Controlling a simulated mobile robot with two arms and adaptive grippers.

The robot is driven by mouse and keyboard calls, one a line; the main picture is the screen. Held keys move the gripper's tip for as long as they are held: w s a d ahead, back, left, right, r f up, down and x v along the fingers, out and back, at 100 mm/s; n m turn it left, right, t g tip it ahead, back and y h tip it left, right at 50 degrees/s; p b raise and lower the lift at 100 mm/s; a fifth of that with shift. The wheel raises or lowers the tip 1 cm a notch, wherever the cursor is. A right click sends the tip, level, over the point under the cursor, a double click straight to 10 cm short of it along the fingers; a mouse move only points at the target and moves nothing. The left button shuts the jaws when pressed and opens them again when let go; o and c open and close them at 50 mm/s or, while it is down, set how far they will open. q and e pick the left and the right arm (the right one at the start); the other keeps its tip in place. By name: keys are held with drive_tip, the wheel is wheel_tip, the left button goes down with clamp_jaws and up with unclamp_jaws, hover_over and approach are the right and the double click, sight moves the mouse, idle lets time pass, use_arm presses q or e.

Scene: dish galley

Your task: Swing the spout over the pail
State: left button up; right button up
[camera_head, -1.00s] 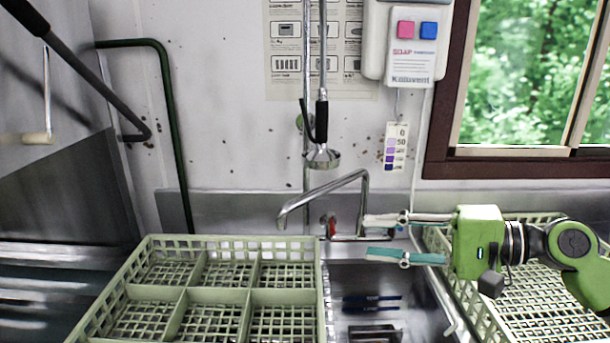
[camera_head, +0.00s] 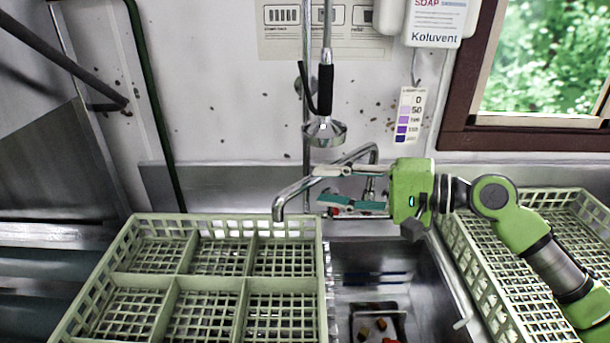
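The metal spout (camera_head: 300,188) slants from its post behind the sink down to the left. Its downturned tip hangs by the back right corner of the left crate. My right gripper (camera_head: 320,187) comes in from the right with its fingers apart, one above the other. The upper finger overlaps the spout in the picture; I cannot tell whether it touches. Nothing is clearly held. My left gripper is not in view. I see no clear pail; a small dark rectangular container or strainer (camera_head: 397,333) with brown and red bits is in the sink.
A pale green divided crate (camera_head: 322,270) stands left of the sink (camera_head: 425,285), and another crate (camera_head: 505,310) stands right under my arm. A spray head (camera_head: 325,132) hangs just above the spout. A soap dispenser (camera_head: 437,22) is on the wall.

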sight(311, 185)
drive_tip(key=shift+p+x, duration=0.6)
drive_tip(key=shift+x, duration=2)
clamp_jaws()
